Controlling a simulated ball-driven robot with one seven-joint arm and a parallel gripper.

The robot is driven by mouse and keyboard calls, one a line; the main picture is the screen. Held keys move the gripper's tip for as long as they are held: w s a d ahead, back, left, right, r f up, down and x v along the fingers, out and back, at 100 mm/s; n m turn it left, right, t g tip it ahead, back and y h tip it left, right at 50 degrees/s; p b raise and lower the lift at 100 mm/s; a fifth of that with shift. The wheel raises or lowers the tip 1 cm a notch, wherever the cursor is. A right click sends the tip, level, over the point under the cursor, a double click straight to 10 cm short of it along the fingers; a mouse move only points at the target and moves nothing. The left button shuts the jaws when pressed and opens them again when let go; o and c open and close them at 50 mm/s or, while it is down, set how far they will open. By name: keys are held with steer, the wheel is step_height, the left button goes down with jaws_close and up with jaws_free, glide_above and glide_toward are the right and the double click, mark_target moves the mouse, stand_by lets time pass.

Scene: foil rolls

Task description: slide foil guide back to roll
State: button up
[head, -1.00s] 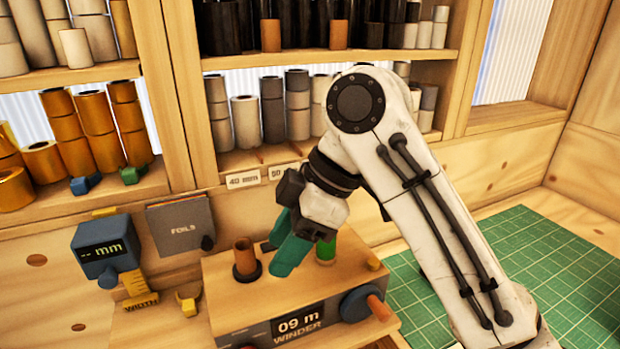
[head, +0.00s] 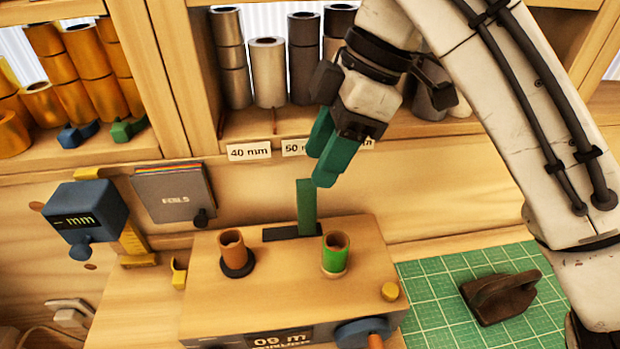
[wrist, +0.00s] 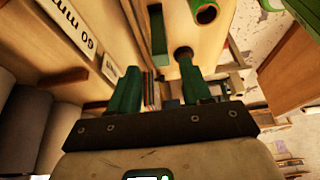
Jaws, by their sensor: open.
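The foil guide (head: 306,208) is a flat green upright piece standing in a dark slot at the back of the wooden winder (head: 290,220). The green foil roll (head: 336,254) stands on the winder's right post, in front of the guide and to its right. A bare copper-coloured core (head: 233,250) stands at the left. My gripper (head: 319,170), with teal fingers, is open and empty above the guide's top; contact cannot be told. In the wrist view, my gripper's fingers (wrist: 160,92) are spread apart, with the winder (wrist: 220,45) beyond them.
A shelf with grey rolls (head: 268,75) and size labels (head: 249,151) rises close behind the gripper. A blue mm gauge (head: 92,222) and a foils book (head: 175,193) are at the left. A dark tool (head: 500,297) lies on the green mat (head: 430,290).

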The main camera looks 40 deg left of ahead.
mark_target(308, 183)
steer(key=shift+p+x, duration=0.3)
steer(key=shift+x, duration=2.65)
jaws_close()
